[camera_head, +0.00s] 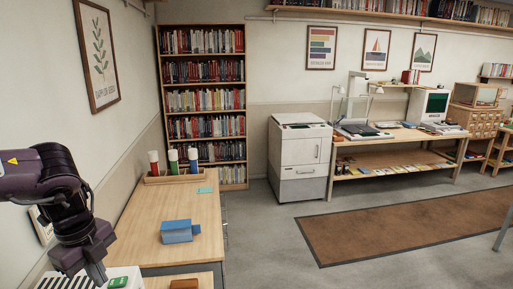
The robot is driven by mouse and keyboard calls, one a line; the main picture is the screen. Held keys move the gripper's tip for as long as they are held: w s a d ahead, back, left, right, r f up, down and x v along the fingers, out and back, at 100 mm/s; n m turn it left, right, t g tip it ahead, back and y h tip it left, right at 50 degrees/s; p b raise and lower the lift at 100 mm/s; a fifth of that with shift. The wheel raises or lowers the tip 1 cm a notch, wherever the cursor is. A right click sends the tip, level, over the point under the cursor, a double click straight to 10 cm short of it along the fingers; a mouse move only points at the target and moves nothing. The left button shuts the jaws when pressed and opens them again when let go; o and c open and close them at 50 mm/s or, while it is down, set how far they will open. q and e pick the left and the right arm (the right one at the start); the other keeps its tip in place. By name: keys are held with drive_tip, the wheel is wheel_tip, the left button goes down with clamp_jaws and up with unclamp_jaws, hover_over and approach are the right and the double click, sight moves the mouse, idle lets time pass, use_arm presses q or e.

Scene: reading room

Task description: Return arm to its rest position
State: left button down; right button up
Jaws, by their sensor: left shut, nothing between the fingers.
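My left arm, dark purple and black, comes in from the left edge and bends downward. My left gripper (97,274) is at the lower left, pointing down beside the near left corner of the wooden table (145,232). It looks shut and holds nothing that I can see. A white item with a green piece (118,282) lies just below and right of it; I cannot tell whether they touch. My right gripper is out of view.
A bookcase (204,100), a copier (299,155) and a workbench (400,150) stand beyond. The brown rug (410,226) is clear.

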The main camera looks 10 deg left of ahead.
use_arm(q)
drive_tip(key=d+f+n+t+h, duration=0.15)
drive_tip(key=d+f+t, duration=0.25)
drive_tip(key=f, duration=0.5)
drive_tip(key=d+f+n+t+h, duration=0.1)
drive_tip(key=d+f+n+t, duration=0.25)
drive_tip(key=f, duration=0.55)
drive_tip(key=s+d+n+g+y, duration=0.3)
drive_tip(key=s+d+n+g, duration=0.1)
drive_tip(key=s+d+n, duration=0.85)
drive_tip(key=s+a+f+n+g+b, duration=0.2)
drive_tip(key=f+b, duration=0.6)
drive_tip(key=f, duration=3.3)
drive_tip(key=s+a+f+b, duration=0.1)
drive_tip(key=s+f+b, duration=0.2)
drive_tip(key=s+f, duration=0.7)
drive_tip(key=s+a+f+m+g+b, duration=0.1)
drive_tip(key=s+f+b, duration=0.2)
drive_tip(key=s+f, duration=0.7)
wheel_tip(320, 180, down, 2)
drive_tip(key=shift+a+f, duration=0.15)
drive_tip(key=shift+a, duration=0.15)
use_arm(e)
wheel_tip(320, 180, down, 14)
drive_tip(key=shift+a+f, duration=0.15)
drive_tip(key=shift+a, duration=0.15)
